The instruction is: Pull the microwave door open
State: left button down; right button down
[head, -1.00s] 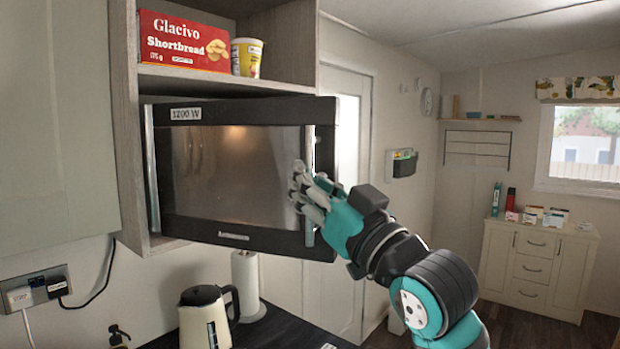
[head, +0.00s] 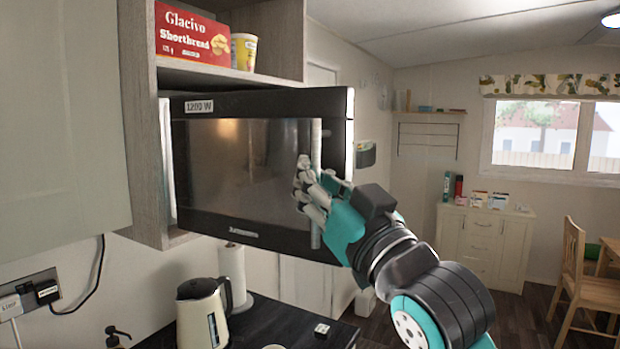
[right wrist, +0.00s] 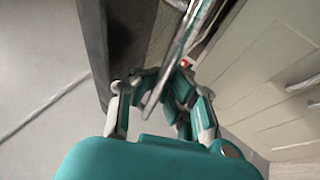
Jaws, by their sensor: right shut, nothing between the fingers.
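The black microwave (head: 185,150) sits in an open wooden cabinet. Its dark-windowed door (head: 240,165) is ajar, its right edge standing out from the cabinet towards me. The upright silver handle (head: 316,150) is near that edge. My right gripper (head: 308,185) is shut with nothing gripped, its fingers at the lower half of the handle and covering part of it. In the right wrist view the handle (right wrist: 187,45) runs down to the fingers (right wrist: 160,88); whether they are hooked behind it, I cannot tell. My left gripper is not in view.
A red shortbread box (head: 190,35) and a yellow cup (head: 244,51) stand on the shelf above. A kettle (head: 203,312) and paper roll (head: 233,270) stand on the dark counter (head: 275,325) below. A chair (head: 575,270) is at far right.

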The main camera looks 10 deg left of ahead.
jog(key=c, duration=1.7)
grip_release()
jog(key=shift+w+d+f, duration=0.1)
jog(key=shift+d, duration=0.25)
jog(key=o, duration=0.3)
jog(key=shift+d, duration=0.2)
jog(key=shift+a, duration=0.2)
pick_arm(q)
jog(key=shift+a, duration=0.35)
pick_arm(e)
jog(key=v, duration=1.2)
